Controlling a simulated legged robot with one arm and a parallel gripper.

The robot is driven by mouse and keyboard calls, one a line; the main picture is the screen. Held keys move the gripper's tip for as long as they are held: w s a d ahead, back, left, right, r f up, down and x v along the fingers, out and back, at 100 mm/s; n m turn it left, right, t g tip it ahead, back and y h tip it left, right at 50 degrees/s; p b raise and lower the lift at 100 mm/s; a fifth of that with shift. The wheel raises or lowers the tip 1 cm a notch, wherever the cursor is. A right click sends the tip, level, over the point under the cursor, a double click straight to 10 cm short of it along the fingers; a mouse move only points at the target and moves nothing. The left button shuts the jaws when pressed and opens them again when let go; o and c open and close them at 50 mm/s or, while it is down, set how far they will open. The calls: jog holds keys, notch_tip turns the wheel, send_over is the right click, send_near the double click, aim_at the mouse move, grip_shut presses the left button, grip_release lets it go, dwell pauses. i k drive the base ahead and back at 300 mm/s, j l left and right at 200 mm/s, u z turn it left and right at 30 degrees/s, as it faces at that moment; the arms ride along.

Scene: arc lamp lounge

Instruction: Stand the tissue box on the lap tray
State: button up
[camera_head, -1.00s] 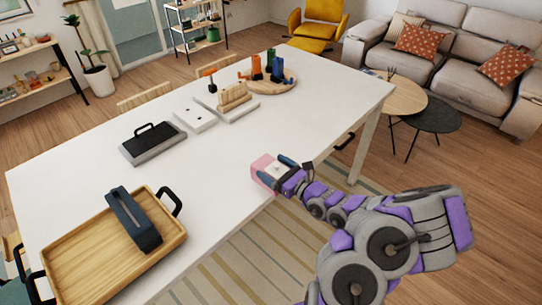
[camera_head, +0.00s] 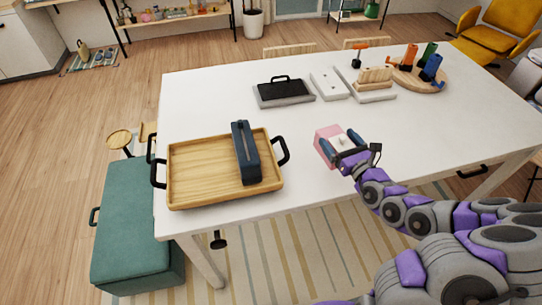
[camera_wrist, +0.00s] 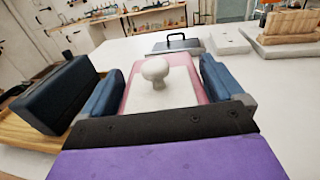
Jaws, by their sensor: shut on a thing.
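The tissue box (camera_head: 325,147) is pink with a pale top plate and a white knob-like tuft. It also shows in the wrist view (camera_wrist: 184,86). My gripper (camera_head: 342,147) is shut on it, with one dark blue finger on each side (camera_wrist: 160,88). The lap tray (camera_head: 200,190) is light wood with black handles and sits at the table's left front. Its far side is partly hidden in the wrist view.
A long dark blue holder (camera_head: 245,155) stands on the tray's right half, leaving its left half bare. A grey-black slab with a handle (camera_head: 284,92), a white plate (camera_head: 328,86) and wooden stands (camera_head: 372,82) are farther back. The white table (camera_head: 310,185) is clear between box and tray.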

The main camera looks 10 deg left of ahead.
aim_at(202, 169)
jog(key=k+j+u, duration=0.15)
jog(key=k+u, duration=0.25)
jog(key=k, duration=0.2)
jog(key=u, duration=2.1)
jog(key=i+u, duration=0.15)
jog(key=u, duration=0.6)
jog(key=i+u, duration=0.15)
jog(key=u, duration=0.2)
jog(key=i+l+z, duration=0.1)
jog(key=i, duration=0.35)
jog(key=i+l, duration=0.3)
jog(key=i, duration=0.2)
jog(key=i+l+z, duration=0.15)
jog(key=i, duration=0.35)
jog(key=i+l+z, duration=0.1)
jog(key=z, duration=0.35)
jog(key=i+z, duration=0.25)
jog(key=z, duration=0.2)
jog(key=i+j+z, duration=0.1)
jog(key=z, duration=0.3)
jog(key=i+j+z, duration=0.1)
jog(key=i+z, duration=0.2)
jog(key=z, duration=2.2)
jog(key=i+l, duration=0.3)
jog(key=i, duration=0.15)
